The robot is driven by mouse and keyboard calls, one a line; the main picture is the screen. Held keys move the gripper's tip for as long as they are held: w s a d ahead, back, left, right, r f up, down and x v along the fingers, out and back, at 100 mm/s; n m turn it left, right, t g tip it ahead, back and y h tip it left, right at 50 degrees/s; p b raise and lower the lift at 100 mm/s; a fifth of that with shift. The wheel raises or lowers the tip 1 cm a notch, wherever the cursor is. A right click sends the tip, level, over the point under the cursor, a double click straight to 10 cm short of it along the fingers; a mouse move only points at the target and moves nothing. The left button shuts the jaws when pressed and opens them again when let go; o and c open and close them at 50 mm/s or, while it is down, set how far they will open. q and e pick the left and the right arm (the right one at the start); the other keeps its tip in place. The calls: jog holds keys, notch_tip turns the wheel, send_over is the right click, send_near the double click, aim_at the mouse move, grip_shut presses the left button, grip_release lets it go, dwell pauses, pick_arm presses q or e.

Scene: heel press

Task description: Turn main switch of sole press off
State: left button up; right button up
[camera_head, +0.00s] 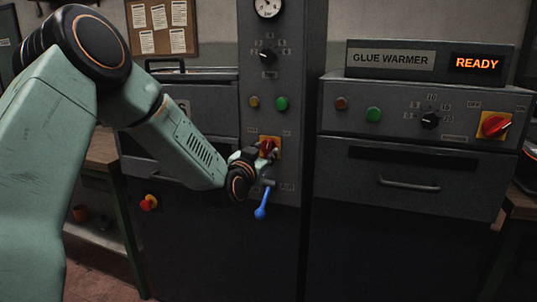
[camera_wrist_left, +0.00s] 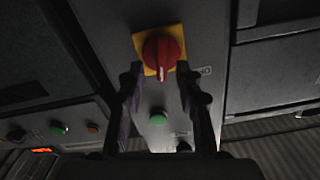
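The main switch of the sole press is a red rotary knob (camera_head: 267,146) on a yellow plate (camera_head: 277,143), on the tall middle panel. In the left wrist view the red knob (camera_wrist_left: 161,54) stands out from its yellow plate, its pale mark pointing down in that view. My left gripper (camera_head: 265,154) is at the switch and partly covers it in the head view. In the left wrist view its two dark fingers (camera_wrist_left: 158,69) are apart, with the knob's lower end between the tips. I cannot tell whether they touch it. My right gripper is not in view.
A blue-handled lever (camera_head: 262,207) hangs just below the switch. Amber (camera_head: 254,102) and green (camera_head: 282,103) buttons sit above it. The glue warmer (camera_head: 400,60) at right reads READY and has its own red switch (camera_head: 494,124). An emergency-stop button (camera_head: 149,202) is at lower left.

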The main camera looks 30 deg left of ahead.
aim_at(268, 149)
pick_arm(q)
jog(key=shift+a+x, duration=0.2)
jog(key=shift+x, duration=0.95)
jog(key=shift+d, duration=0.2)
jog(key=shift+a+f, duration=0.1)
jog(key=shift+a, duration=0.05)
jog(key=c, duration=0.3)
grip_shut()
